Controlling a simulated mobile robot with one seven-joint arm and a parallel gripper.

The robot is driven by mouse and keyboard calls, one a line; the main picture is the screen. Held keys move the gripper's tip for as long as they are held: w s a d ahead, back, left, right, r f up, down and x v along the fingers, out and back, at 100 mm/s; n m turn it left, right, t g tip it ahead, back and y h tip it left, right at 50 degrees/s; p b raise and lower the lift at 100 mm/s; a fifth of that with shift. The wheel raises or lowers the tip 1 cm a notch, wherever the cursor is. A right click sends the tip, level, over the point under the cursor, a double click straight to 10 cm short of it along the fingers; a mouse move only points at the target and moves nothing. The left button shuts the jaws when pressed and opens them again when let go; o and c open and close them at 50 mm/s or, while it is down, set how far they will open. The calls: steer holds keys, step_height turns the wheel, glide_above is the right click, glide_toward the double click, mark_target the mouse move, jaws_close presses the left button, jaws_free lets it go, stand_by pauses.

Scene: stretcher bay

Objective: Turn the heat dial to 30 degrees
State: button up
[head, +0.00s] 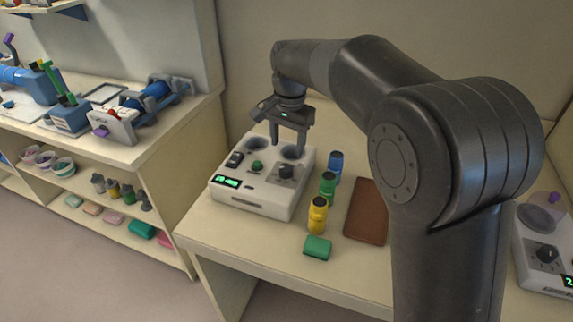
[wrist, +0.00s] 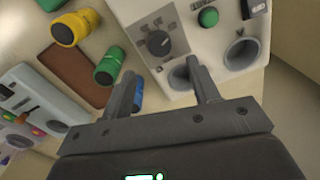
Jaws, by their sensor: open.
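A white box-shaped device (head: 250,203) stands on the bench, with two round wells, a green-lit display (head: 227,181), a green button (head: 257,166) and a black dial (head: 286,172). The dial also shows in the wrist view (wrist: 159,43), on a grey panel; its lettering is too small to read. A second device (head: 535,275) at the right edge has another black dial (head: 547,254) and a partly cut-off green display. I cannot tell which dial is for heat. My gripper (head: 288,138) is open and empty, pointing down above the rear wells, behind the first dial and apart from it.
Blue (head: 336,162), green (head: 328,186) and yellow (head: 318,215) bottles stand right of the first device. A green block (head: 317,247) and a brown board (head: 366,210) lie nearby. A wall is close behind. My arm hides part of the bench's right side.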

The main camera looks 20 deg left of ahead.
mark_target(286, 167)
step_height(286, 167, down, 8)
steer(key=shift+a+f, duration=0.1)
steer(key=shift+a, duration=0.05)
stand_by(0.3)
steer(key=c, duration=1)
steer(key=shift+o, duration=0.2)
